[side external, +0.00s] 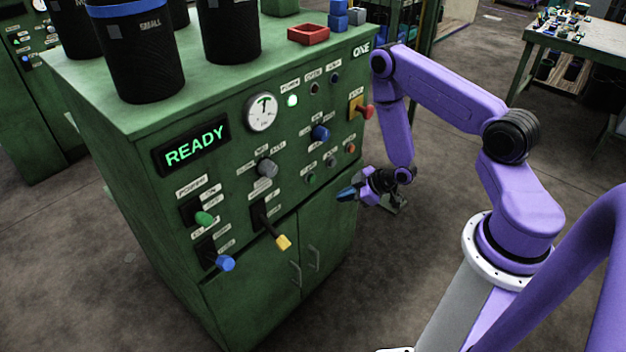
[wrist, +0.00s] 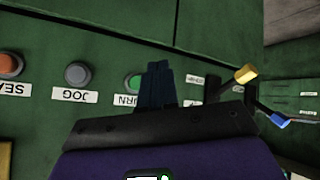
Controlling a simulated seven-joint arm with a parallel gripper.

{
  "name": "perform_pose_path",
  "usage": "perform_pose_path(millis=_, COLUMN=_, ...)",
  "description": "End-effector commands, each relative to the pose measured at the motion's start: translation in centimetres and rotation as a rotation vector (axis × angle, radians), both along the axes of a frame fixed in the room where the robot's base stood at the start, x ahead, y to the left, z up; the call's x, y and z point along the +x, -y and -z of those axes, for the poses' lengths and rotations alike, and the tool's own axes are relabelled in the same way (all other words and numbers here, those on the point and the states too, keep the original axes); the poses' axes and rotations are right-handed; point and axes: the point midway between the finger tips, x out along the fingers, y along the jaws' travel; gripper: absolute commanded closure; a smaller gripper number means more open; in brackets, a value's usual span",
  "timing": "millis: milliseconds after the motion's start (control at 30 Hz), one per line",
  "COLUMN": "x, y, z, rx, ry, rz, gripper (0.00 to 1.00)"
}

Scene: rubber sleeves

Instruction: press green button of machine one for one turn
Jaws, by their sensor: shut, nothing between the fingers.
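Machine one (side external: 235,180) is a green cabinet marked ONE, and its display (side external: 195,145) reads READY in green. The small round green button (side external: 311,179) is at the left end of a low row of buttons on its front. In the wrist view the green button (wrist: 132,82) is just left of my fingertips, partly covered by them, above an upside-down label whose visible letters read URN. My gripper (side external: 346,194) is shut and empty, in front of the panel to the lower right of the button. Its fingers (wrist: 158,68) point toward the panel. I cannot tell whether they touch anything.
A grey JOG button (wrist: 76,74) and a red button (wrist: 9,65) are in the same row. A red stop knob (side external: 366,111), a blue knob (side external: 320,132), and levers with yellow (side external: 283,242) and blue (side external: 225,263) ends stick out nearby. Black bins (side external: 143,60) stand on top.

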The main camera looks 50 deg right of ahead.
Motion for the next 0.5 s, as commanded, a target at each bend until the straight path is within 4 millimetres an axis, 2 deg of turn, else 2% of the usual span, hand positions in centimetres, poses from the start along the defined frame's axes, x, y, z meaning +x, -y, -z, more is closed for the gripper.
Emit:
perform_pose_path(millis=300, x=4.2, y=0.0, z=-0.1, rx=0.000, ry=0.005, rz=-0.001, gripper=1.00)
perform_pose_path(millis=500, x=6.2, y=0.0, z=-0.1, rx=-0.001, ry=0.002, rz=0.001, gripper=1.00)
